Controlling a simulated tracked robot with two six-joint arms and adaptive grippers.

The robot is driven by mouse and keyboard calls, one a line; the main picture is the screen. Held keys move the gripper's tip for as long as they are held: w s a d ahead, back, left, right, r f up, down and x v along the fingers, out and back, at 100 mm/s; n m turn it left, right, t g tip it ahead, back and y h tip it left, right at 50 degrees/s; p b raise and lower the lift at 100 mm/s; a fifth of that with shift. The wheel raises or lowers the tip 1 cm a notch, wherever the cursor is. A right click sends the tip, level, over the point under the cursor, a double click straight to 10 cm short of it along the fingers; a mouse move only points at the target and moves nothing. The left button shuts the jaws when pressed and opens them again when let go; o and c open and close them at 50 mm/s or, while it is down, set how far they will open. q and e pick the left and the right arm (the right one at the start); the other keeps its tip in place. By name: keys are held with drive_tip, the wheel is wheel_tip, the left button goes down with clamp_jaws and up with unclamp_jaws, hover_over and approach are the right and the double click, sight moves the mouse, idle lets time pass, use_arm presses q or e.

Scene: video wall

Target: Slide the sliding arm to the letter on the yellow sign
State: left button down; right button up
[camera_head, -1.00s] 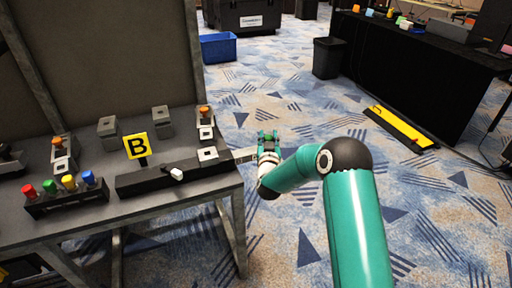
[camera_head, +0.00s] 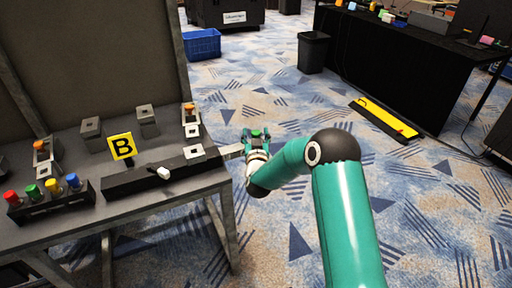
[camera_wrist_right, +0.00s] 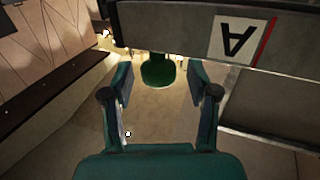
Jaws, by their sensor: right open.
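The yellow sign (camera_head: 122,147) shows a black letter B and stands behind a long dark box (camera_head: 125,183) on the desk. A light bar (camera_head: 231,151), which looks like the sliding arm, sticks out from the box's right end past the desk edge. In the wrist view a bar (camera_wrist_right: 185,28) carries a white plate (camera_wrist_right: 238,40) with an upside-down A and a red line. My right gripper (camera_head: 257,138) is at the bar's outer end. It is open, with a round green knob (camera_wrist_right: 158,70) just beyond and between its fingertips; contact is unclear. My left gripper is out of view.
A white-tipped knob (camera_head: 163,172) sits on the box's front. Coloured buttons (camera_head: 45,192) stand at the desk's left front. Small grey blocks (camera_head: 147,115) stand behind.

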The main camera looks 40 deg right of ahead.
drive_tip(key=v, duration=1.1)
drive_tip(key=s+a+f+n+g+y+p, duration=0.2)
drive_tip(key=a+f+y+p, duration=0.25)
drive_tip(key=a, duration=0.35)
drive_tip(key=s+a+f+n+g+y+p, duration=0.2)
drive_tip(key=a+f+y+p, duration=0.2)
drive_tip(key=a+p, duration=0.25)
drive_tip(key=s+a+f+g+y, duration=0.2)
drive_tip(key=s+a+f+g, duration=0.1)
drive_tip(key=s, duration=0.4)
drive_tip(key=s+a+f+g+y, duration=0.2)
drive_tip(key=s+a+f+g, duration=0.1)
drive_tip(key=s+a, duration=0.3)
drive_tip(key=s+a+f+n+g+y, duration=0.1)
drive_tip(key=s+a+f+g+y, duration=0.1)
drive_tip(key=s, duration=0.6)
drive_tip(key=a+f+g, duration=0.1)
drive_tip(key=a+g, duration=0.1)
drive_tip(key=shift+s+a, duration=0.25)
drive_tip(key=shift+s, duration=0.05)
